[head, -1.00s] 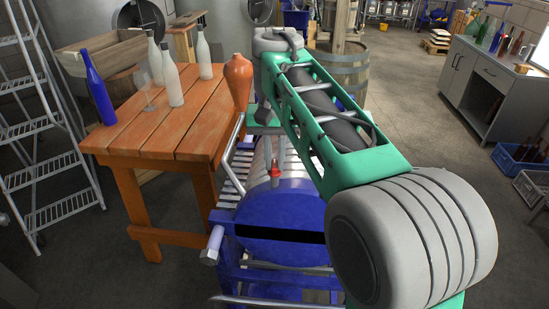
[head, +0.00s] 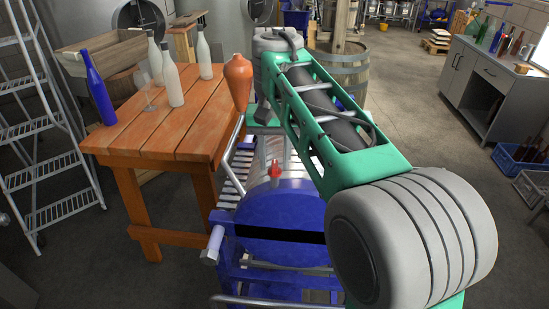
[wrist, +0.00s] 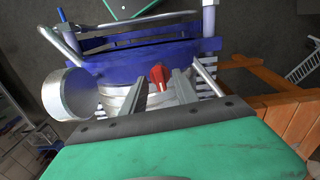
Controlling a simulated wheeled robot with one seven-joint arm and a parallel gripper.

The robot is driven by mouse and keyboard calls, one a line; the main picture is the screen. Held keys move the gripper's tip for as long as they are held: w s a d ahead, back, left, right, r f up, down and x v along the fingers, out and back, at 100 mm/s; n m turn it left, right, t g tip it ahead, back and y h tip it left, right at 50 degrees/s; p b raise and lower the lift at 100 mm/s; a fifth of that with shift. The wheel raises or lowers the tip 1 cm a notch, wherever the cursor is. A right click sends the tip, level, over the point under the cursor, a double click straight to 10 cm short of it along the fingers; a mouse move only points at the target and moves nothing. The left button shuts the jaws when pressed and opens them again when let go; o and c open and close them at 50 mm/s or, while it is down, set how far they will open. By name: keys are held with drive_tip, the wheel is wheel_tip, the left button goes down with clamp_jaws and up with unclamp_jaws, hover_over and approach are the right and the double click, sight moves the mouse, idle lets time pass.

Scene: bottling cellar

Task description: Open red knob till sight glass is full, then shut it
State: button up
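The red knob (head: 276,171) is on the blue and metal machine (head: 280,207), below the far end of my arm in the head view. In the wrist view the red knob (wrist: 159,75) lies just beyond and between the tips of my gripper (wrist: 161,84). The two grey fingers stand apart, with a clear gap between them. They do not appear to press on the knob. I cannot make out the sight glass or its level in either view. My arm covers part of the machine in the head view.
A wooden table (head: 165,140) with a blue bottle (head: 97,92), pale bottles and an orange vase (head: 238,82) stands left of the machine. A grey cylinder (wrist: 68,95) is left of the fingers in the wrist view. Open floor lies to the right.

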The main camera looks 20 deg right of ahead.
sight(275, 164)
wheel_tip(275, 164, up, 8)
drive_tip(key=p, duration=0.7)
drive_tip(key=shift+f, duration=0.1)
drive_tip(key=shift+f, duration=0.1)
